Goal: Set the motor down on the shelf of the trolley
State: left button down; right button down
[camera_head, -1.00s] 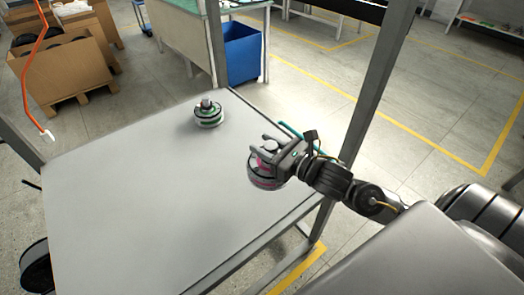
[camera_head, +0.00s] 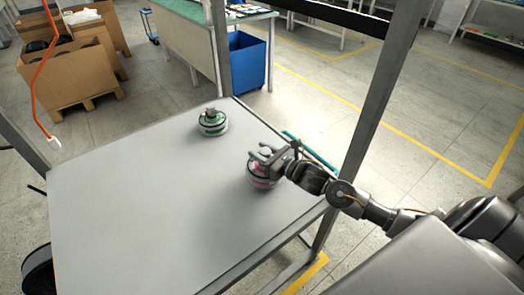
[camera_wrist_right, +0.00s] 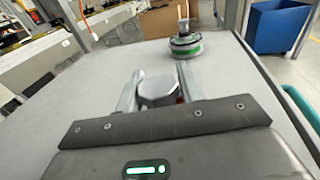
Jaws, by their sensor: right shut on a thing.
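The trolley shelf (camera_head: 150,210) is a flat grey top between metal posts. My right gripper (camera_head: 268,158) is shut on a motor (camera_head: 262,182) with pink bands, near the shelf's right edge. In the right wrist view the motor's grey top (camera_wrist_right: 158,90) sits between the two fingers (camera_wrist_right: 157,88). The motor is at or just above the shelf; I cannot tell whether its underside touches. A second motor (camera_head: 212,122) with green bands stands upright on the shelf farther back, apart from the held one; it also shows in the right wrist view (camera_wrist_right: 187,46). My left gripper is not in view.
A metal post (camera_head: 372,110) rises at the shelf's right, close to my right arm. A teal bar (camera_head: 310,155) runs along that edge. A blue bin (camera_head: 247,62) and cardboard boxes (camera_head: 65,70) stand beyond. The shelf's left and front parts are clear.

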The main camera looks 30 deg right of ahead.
jog(key=shift+f, duration=1.25)
jog(key=c, duration=1.3)
grip_release()
jog(key=shift+f, duration=0.3)
jog(key=shift+c, duration=0.2)
jog(key=o, duration=0.4)
jog(key=shift+s+a, duration=0.1)
jog(key=shift+o, duration=0.2)
jog(key=shift+r, duration=0.15)
jog(key=v, duration=0.4)
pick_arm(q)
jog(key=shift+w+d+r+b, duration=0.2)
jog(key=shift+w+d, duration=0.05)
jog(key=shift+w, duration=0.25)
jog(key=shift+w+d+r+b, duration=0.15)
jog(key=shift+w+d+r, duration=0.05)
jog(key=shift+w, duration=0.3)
pick_arm(e)
jog(key=v, duration=0.8)
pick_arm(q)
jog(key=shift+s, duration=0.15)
